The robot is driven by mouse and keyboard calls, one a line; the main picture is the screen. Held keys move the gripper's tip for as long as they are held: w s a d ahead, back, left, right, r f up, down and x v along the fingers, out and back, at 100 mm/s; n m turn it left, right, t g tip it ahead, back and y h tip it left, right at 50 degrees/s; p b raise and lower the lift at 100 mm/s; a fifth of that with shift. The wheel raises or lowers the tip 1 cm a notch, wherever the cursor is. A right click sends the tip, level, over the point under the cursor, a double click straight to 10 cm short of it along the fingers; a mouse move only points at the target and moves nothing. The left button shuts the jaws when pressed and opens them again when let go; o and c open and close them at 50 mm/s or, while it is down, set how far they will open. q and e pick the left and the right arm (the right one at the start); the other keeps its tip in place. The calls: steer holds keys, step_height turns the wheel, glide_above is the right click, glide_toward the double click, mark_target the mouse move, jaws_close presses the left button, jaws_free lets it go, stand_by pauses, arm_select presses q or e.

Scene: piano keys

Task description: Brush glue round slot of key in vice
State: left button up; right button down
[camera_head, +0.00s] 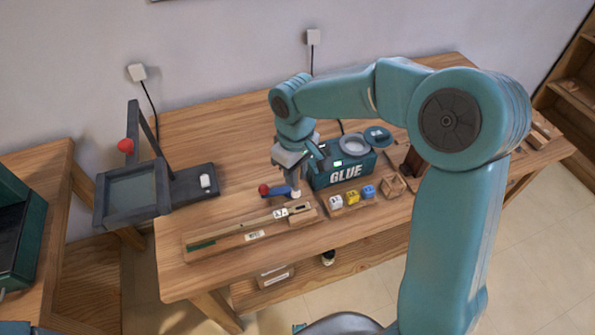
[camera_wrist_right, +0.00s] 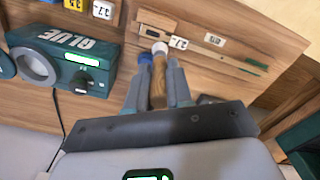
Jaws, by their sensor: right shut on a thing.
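My right gripper (camera_head: 294,184) is shut on a brush with a wooden handle (camera_wrist_right: 158,82), between its two fingers in the wrist view. The brush's white tip (camera_wrist_right: 160,47) points down beside the vice block (camera_head: 302,214); I cannot tell whether it touches anything. The pale wooden key (camera_head: 255,224) lies lengthwise with one end at the vice and a small numbered tag (camera_head: 280,213) near that end. The green glue pot station (camera_head: 341,172) marked GLUE stands just behind, with a round grey opening. My left gripper is not in view.
Numbered white, yellow and blue cubes (camera_head: 353,196) sit right of the vice. A red knob (camera_head: 263,189) with a blue part is close to my gripper. A dark frame stand (camera_head: 132,190) is at the left. The bench's (camera_head: 210,130) back left is clear.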

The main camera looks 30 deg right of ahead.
mark_target(295, 191)
steer(key=shift+w+a+f+b, duration=0.1)
steer(key=shift+w+f+b, duration=0.15)
steer(key=shift+f, duration=0.4)
steer(key=shift+w+f+b, duration=0.15)
steer(key=shift+f+b, duration=0.2)
steer(key=shift+f, duration=0.25)
steer(key=shift+s+f+b, duration=0.35)
steer(key=shift+f+b, duration=0.2)
steer(key=shift+f, duration=0.05)
steer(key=shift+f+b, duration=0.3)
steer(key=shift+f, duration=0.05)
steer(key=shift+w+f+b, duration=0.35)
steer(key=shift+f, duration=0.25)
steer(key=shift+s+f+b, duration=0.25)
steer(key=shift+f+b, duration=0.2)
steer(key=shift+f, duration=0.15)
steer(key=shift+s+f, duration=0.1)
steer(key=shift+f, duration=0.05)
steer(key=shift+d, duration=0.4)
steer(key=shift+s+d, duration=0.15)
steer(key=shift+d, duration=0.7)
